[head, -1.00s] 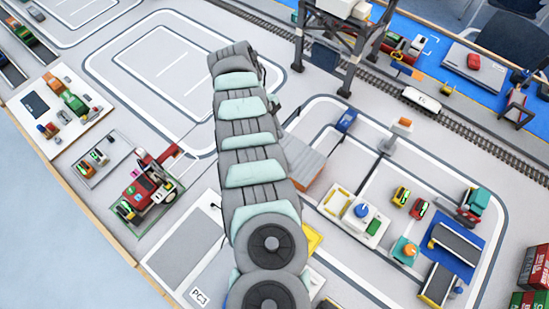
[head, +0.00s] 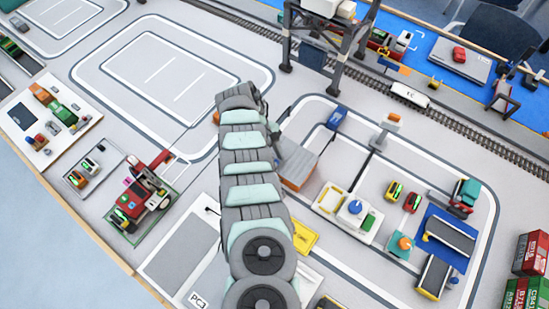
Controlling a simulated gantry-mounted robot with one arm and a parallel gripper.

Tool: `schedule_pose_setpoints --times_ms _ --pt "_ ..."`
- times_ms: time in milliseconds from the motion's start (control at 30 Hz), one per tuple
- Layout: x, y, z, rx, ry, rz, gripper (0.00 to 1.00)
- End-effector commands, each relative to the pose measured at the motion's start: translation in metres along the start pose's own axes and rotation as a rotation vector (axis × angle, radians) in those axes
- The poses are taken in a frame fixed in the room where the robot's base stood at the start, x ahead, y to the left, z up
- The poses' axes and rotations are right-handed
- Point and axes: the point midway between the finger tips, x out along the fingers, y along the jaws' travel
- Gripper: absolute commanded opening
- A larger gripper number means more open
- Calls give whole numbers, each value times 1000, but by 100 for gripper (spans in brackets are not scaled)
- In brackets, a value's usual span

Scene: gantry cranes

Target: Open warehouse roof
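The warehouse (head: 298,168) is a small building with a grey roof and orange-brown walls, just right of my arm in the head view. Its roof looks closed, though the arm covers its left side. My grey and pale green arm reaches up the middle of the picture and ends above and left of the warehouse. My fingers do not show; the arm's end hides them. Only a dark part shows at the right of the arm's end, and I cannot tell what it is.
A dark gantry crane (head: 345,60) stands over the railway track at the top. A blue vehicle (head: 337,117) is above right of the warehouse. A white tray (head: 368,222) and small cars are to the right. A red tractor (head: 143,195) stands left. The marked floor (head: 165,75) upper left is clear.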

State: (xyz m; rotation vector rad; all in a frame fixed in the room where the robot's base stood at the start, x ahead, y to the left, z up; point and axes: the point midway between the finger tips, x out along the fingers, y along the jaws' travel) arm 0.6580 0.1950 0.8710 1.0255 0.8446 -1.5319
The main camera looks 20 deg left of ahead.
Motion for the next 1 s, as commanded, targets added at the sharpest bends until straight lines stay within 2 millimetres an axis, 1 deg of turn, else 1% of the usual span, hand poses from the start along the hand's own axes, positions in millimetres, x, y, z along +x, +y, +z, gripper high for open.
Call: schedule_pose_setpoints --times_ms 33,67,433,1000 --pt "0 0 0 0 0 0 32" --pt "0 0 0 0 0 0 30" --pt "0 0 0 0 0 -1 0" --pt "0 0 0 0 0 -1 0"
